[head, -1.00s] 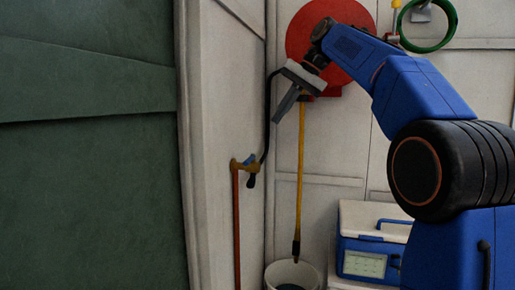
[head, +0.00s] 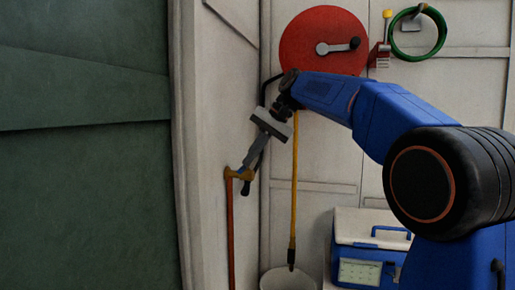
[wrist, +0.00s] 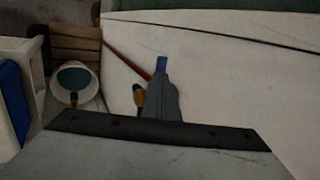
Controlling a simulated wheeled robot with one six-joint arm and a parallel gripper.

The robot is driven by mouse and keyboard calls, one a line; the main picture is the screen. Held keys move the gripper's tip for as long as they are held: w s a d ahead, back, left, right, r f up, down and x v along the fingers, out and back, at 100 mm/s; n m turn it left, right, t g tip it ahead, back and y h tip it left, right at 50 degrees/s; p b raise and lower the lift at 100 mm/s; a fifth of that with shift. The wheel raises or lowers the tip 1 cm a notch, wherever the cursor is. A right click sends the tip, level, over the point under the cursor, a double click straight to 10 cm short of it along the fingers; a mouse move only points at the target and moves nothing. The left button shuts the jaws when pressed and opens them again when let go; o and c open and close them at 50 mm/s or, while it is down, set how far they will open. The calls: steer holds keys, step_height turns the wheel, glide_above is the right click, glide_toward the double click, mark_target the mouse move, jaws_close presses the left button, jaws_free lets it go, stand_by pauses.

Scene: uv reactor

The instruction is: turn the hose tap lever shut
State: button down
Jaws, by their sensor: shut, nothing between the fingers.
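The hose tap is a brass fitting (head: 238,174) at the top of a copper-coloured pipe (head: 231,230) on the pale wall. In the wrist view its brass part (wrist: 139,97) shows left of my fingers. The blue lever (wrist: 161,64) shows just beyond the fingertips in the wrist view. In the head view my fingers mostly cover the lever. My gripper (head: 247,163) is shut and empty, angled down at the tap. Its fingertips (wrist: 161,78) are at or very near the lever; I cannot tell whether they touch.
A red hose reel (head: 315,35) and a green hose coil (head: 418,48) hang on the back wall. A dark green panel (head: 85,200) fills the left.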

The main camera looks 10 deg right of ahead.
steer(key=shift+w+a+f, duration=0.1)
steer(key=shift+a+f, duration=0.1)
steer(key=shift+f, duration=0.1)
steer(key=shift+w+a+f, duration=0.1)
steer(key=shift+a+f, duration=0.25)
steer(key=shift+a, duration=0.2)
steer(key=shift+f, duration=0.1)
